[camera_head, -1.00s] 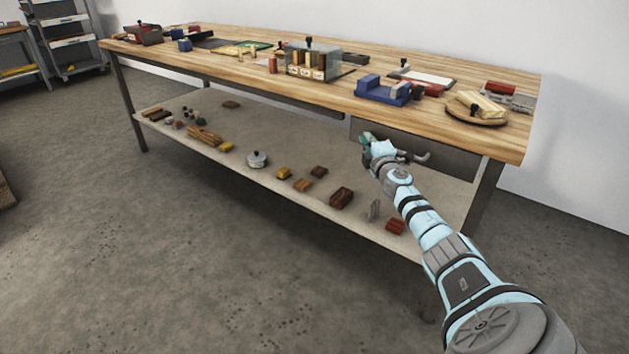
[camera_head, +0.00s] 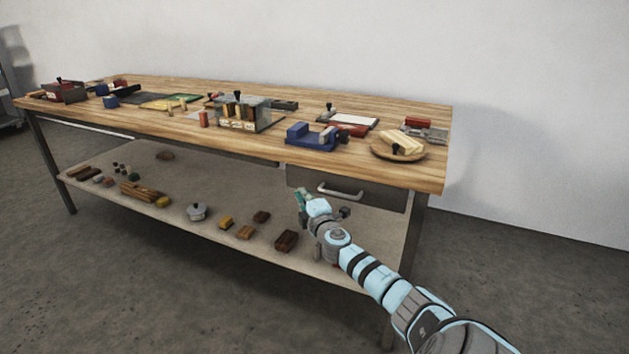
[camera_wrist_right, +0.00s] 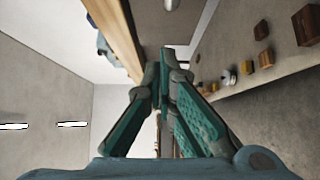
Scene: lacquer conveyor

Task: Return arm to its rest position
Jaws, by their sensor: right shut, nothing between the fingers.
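My right arm comes in from the lower right in the head view. Its gripper (camera_head: 301,196) is in front of the workbench, below the tabletop's front edge and left of the drawer handle. In the right wrist view the gripper's teal fingers (camera_wrist_right: 168,62) come together at their tips with nothing between them. The gripper is shut and empty. My left arm and gripper show in neither view.
The wooden workbench (camera_head: 330,165) carries a blue vise (camera_head: 312,137), a round board (camera_head: 400,154) and a block rack (camera_head: 238,122). A drawer with a metal handle (camera_head: 340,190) hangs under it. The lower shelf (camera_head: 170,190) holds several small blocks and a lidded pot (camera_head: 196,212).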

